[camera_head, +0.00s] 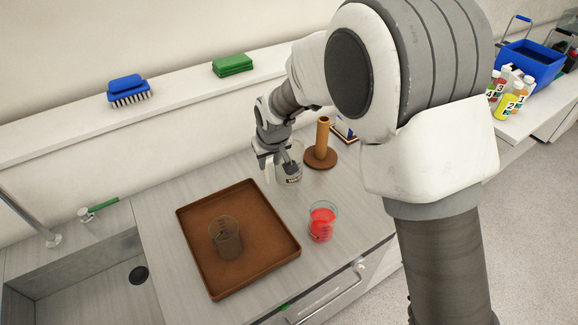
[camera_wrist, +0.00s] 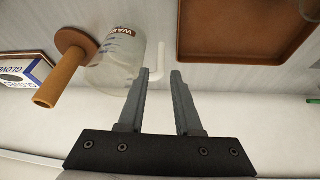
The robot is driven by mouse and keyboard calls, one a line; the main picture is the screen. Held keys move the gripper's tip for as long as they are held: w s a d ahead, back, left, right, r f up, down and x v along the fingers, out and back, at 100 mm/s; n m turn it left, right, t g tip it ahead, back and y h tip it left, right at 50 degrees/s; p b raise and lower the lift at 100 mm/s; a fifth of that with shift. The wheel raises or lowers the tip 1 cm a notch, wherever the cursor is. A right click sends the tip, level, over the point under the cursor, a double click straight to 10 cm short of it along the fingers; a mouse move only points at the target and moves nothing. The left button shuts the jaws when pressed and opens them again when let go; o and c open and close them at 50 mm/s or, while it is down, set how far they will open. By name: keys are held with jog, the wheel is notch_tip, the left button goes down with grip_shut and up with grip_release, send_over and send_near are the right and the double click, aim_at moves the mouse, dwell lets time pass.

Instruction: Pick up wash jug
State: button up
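The wash jug (camera_head: 291,172) is a clear vessel with a printed label, standing on the counter near the wall, partly hidden behind my gripper in the head view. In the wrist view the jug (camera_wrist: 113,72) shows its label and a pale handle on its right side, close to the fingertips. My gripper (camera_wrist: 162,72) is open, with a gap between its two grey fingers. The handle's end appears near or beyond that gap; I cannot tell whether it lies between the fingers. In the head view my gripper (camera_head: 272,160) is just left of the jug.
A brown tray (camera_head: 190,222) holds a clear beaker (camera_head: 227,238). A beaker of red liquid (camera_head: 322,222) stands right of it. A wooden post on a round base (camera_head: 322,145) and a glove box (camera_wrist: 22,70) are close beside the jug. A sink (camera_head: 85,270) lies at left.

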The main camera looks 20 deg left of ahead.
aim_at(267, 172)
jog(key=x, duration=0.5)
jog(key=shift+w+f+p, duration=0.15)
jog(key=shift+f+p, duration=0.2)
jog(key=shift+f, duration=0.05)
jog(key=shift+p+x, duration=0.65)
jog(key=shift+x, duration=1.95)
jog(key=shift+a+r, duration=0.1)
jog(key=shift+a, duration=0.1)
grip_shut()
